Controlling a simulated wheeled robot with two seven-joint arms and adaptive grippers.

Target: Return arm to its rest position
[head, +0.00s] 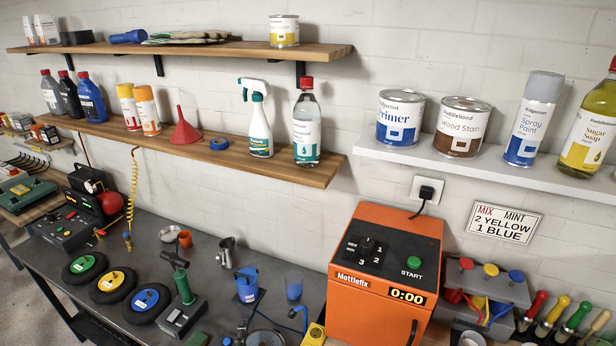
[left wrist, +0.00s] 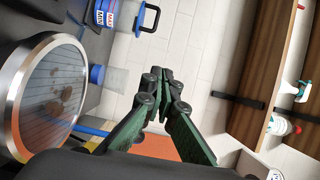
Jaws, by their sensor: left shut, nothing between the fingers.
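My left gripper (left wrist: 154,76) shows in the left wrist view. Its green and black fingers come together at the tips, and nothing is between them. The tips point toward the pale tiled wall and are clear of other objects. In the head view I cannot make out my left gripper or its arm. My right gripper shows in neither view.
An orange mixing machine (head: 362,245) stands on the grey bench (head: 150,228). A wooden shelf (head: 330,171) holds bottles above.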

